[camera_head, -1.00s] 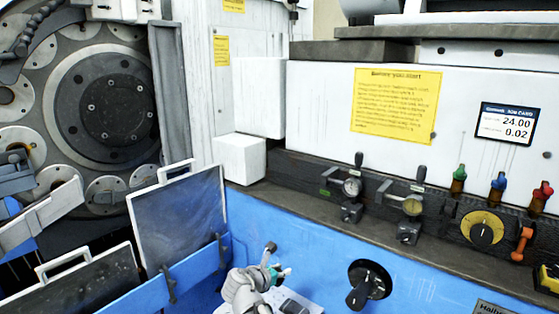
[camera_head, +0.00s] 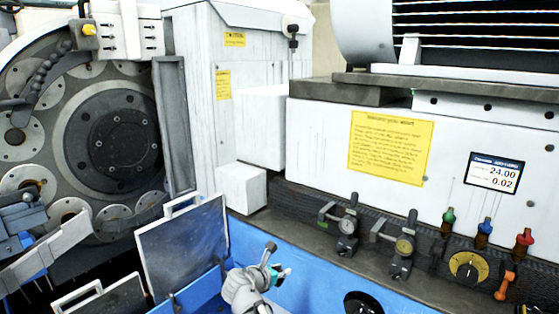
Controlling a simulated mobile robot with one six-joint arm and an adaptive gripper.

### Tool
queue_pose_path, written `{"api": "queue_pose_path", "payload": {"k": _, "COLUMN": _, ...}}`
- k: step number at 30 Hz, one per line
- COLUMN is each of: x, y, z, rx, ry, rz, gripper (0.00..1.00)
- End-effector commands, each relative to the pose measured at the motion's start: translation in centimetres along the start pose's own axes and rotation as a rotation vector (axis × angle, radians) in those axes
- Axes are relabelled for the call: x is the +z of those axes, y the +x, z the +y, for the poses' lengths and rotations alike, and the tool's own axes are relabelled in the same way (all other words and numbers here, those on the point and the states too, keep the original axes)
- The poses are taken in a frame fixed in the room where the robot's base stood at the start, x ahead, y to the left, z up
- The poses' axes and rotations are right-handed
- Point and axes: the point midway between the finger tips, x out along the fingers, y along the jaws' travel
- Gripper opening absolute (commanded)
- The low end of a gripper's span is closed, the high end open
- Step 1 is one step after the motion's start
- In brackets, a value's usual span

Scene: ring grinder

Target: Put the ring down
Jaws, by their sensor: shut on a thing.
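A pale grey jointed part with teal ends (camera_head: 262,280), probably of my own arm, rises at the bottom middle in front of the blue casing. Its upper end is a thin grey link with a dark round tip. I cannot make out gripper fingers on it. I cannot make out a ring held by it or lying free. The ring grinder's large grey wheel (camera_head: 90,90) stands at the upper left, with a dark hub and several round pale discs around it.
Grey panels with white handles (camera_head: 183,250) stand at lower left. A white block (camera_head: 241,187) sits on the dark ledge beside the white cabinet. Gauges, levers and a yellow dial (camera_head: 467,268) line the ledge at right. The blue casing front (camera_head: 310,275) runs below it.

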Motion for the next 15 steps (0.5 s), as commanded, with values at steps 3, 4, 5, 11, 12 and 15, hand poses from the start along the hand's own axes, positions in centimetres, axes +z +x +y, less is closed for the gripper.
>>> {"api": "queue_pose_path", "payload": {"k": 3, "x": 2.3, "y": -1.0, "z": 0.0, "rx": 0.0, "ry": 0.0, "rz": 0.0, "gripper": 0.0}}
{"api": "queue_pose_path", "payload": {"k": 4, "x": 2.7, "y": -1.1, "z": 0.0, "rx": 0.0, "ry": 0.0, "rz": 0.0, "gripper": 0.0}}
{"api": "queue_pose_path", "payload": {"k": 5, "x": 3.1, "y": -1.3, "z": 0.0, "rx": 0.0, "ry": 0.0, "rz": 0.0, "gripper": 0.0}}
{"api": "queue_pose_path", "payload": {"k": 11, "x": 5.2, "y": -2.2, "z": 0.0, "rx": 0.0, "ry": 0.0, "rz": 0.0, "gripper": 0.0}}
{"api": "queue_pose_path", "payload": {"k": 12, "x": 5.5, "y": -2.3, "z": 0.0, "rx": 0.0, "ry": 0.0, "rz": 0.0, "gripper": 0.0}}
{"api": "queue_pose_path", "payload": {"k": 15, "x": 6.1, "y": -2.5, "z": 0.0, "rx": 0.0, "ry": 0.0, "rz": 0.0, "gripper": 0.0}}
